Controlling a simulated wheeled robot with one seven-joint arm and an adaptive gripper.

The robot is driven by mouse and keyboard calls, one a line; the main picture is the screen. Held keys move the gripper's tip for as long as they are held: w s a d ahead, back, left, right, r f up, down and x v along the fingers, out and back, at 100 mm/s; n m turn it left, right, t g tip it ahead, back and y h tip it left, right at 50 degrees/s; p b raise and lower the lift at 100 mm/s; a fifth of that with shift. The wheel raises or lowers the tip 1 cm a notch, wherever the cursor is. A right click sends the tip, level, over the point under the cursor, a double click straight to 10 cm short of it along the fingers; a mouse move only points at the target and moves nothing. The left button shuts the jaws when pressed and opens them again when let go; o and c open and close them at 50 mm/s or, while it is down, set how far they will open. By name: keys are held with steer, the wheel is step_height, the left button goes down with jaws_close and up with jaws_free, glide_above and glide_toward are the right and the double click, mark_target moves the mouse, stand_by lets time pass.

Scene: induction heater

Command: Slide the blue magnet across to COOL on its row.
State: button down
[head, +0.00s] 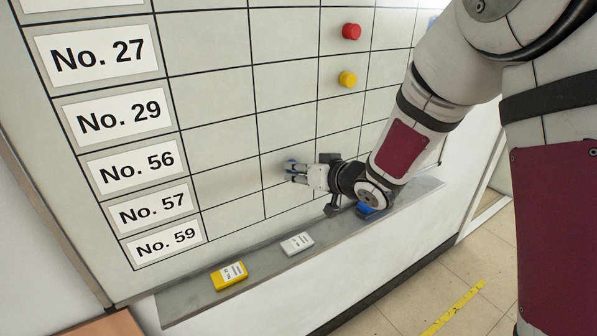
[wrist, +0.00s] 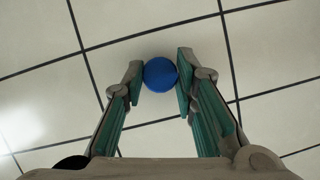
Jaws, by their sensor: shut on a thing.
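The blue magnet (wrist: 160,74) is a round disc on the white gridded board. In the wrist view it sits between my two fingertips, which touch its sides. The column headings are out of view, so the COOL column cannot be read.
A red magnet (head: 351,31) and a yellow magnet (head: 347,79) sit on higher rows. The ledge (head: 205,297) below the board holds a yellow box (head: 228,275), a pale box (head: 297,244) and a blue item (head: 365,208) beneath my wrist. The No. 57 cells left of my gripper are clear.

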steer(key=w+d, duration=0.3)
steer(key=d, duration=0.1)
steer(key=w+d+b, duration=0.1)
steer(key=w+d, duration=0.1)
steer(key=d, duration=0.2)
steer(key=w+d, duration=0.3)
steer(key=d, duration=0.1)
steer(key=shift+w+d+r, duration=0.3)
stand_by(1.9)
steer(key=shift+r, duration=0.1)
stand_by(0.4)
steer(key=shift+w, duration=0.1)
steer(key=c, duration=1.2)
jaws_free()
